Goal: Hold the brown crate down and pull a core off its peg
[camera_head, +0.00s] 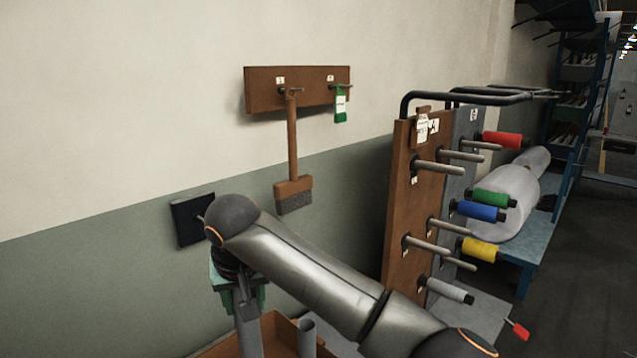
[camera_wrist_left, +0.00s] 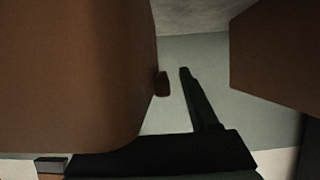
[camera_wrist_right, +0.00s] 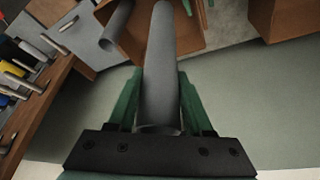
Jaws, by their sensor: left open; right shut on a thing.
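The brown crate (camera_head: 276,330) is at the bottom of the head view, cut off by the frame. It also shows at the top of the right wrist view (camera_wrist_right: 190,38). My right gripper (camera_wrist_right: 160,95) has its green fingers shut on a grey core (camera_wrist_right: 161,60), which points toward the crate. The head view shows this core (camera_head: 249,337) below the gripper. A second grey core (camera_head: 307,337) stands in the crate to the right. Any peg is hidden. My left gripper (camera_wrist_left: 175,80) is open; one dark finger shows and large brown surfaces are close by. It is outside the head view.
A brown rack (camera_head: 411,207) with pegs and coloured spools stands right of my right arm. A brush (camera_head: 293,194) and a green tag (camera_head: 340,108) hang from a wall board (camera_head: 262,97). A dark square plate (camera_head: 190,222) is on the wall behind my arm.

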